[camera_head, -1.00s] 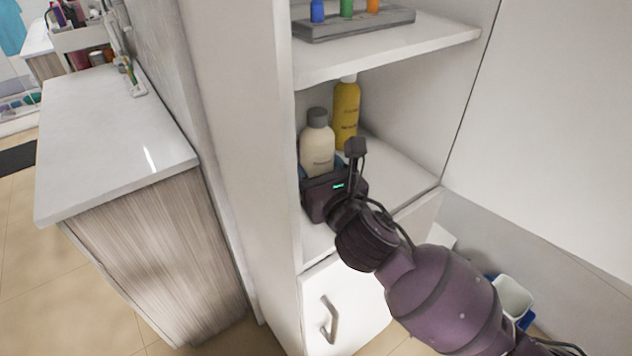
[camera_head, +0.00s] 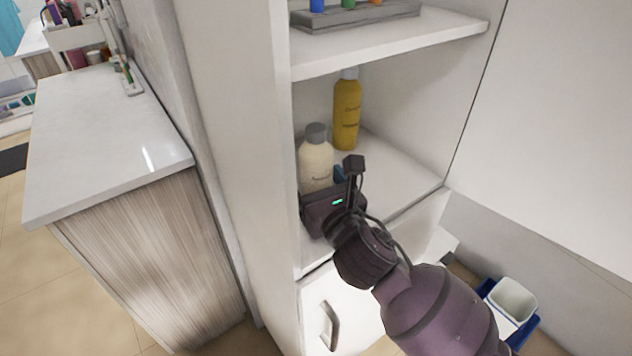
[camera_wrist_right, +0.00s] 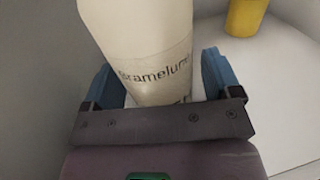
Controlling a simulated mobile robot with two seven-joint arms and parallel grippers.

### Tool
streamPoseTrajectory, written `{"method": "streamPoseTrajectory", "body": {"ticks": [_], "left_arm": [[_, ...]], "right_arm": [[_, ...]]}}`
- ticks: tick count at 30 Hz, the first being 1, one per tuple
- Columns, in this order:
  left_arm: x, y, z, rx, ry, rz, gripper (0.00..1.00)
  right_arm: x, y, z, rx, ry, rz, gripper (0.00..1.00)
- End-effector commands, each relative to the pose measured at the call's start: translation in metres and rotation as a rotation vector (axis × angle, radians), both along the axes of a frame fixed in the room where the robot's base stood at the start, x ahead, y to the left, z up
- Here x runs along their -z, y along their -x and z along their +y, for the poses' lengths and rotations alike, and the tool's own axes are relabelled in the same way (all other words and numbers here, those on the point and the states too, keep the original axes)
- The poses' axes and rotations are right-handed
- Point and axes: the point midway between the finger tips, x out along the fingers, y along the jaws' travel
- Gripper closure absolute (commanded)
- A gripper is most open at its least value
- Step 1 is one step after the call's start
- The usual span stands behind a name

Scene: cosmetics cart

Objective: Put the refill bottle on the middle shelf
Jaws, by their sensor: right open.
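The refill bottle, cream with a grey cap (camera_head: 316,163), stands upright on the middle shelf (camera_head: 392,170) at its left side. It fills the middle of the right wrist view (camera_wrist_right: 147,45), with part of its printed label showing. My right gripper (camera_wrist_right: 160,80) is open, with one blue finger on each side of the bottle and a visible gap at least on the right. In the head view the gripper (camera_head: 325,185) is at the bottle's front, and the bottle's base is hidden behind it. My left gripper is not in view.
A yellow bottle (camera_head: 346,112) stands behind and to the right on the same shelf. The upper shelf (camera_head: 400,42) holds a grey rack (camera_head: 355,14). The cabinet's left wall (camera_head: 240,150) is close to the bottle. The shelf's right part is clear.

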Motion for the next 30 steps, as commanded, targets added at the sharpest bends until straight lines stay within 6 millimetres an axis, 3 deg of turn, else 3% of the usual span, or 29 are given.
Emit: {"method": "streamPoseTrajectory", "body": {"ticks": [4, 8, 21, 30], "left_arm": [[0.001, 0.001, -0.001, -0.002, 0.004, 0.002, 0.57], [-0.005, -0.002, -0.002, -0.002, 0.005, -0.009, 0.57], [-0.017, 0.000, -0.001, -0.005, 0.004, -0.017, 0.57], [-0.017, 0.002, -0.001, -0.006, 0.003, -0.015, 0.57]], "right_arm": [[-0.003, 0.000, 0.000, -0.001, -0.001, 0.000, 0.17], [-0.004, 0.012, -0.006, 0.001, 0.002, -0.002, 0.17], [-0.005, 0.086, -0.039, -0.001, 0.002, -0.002, 0.17], [-0.003, 0.108, -0.050, -0.001, 0.001, 0.000, 0.17]]}}
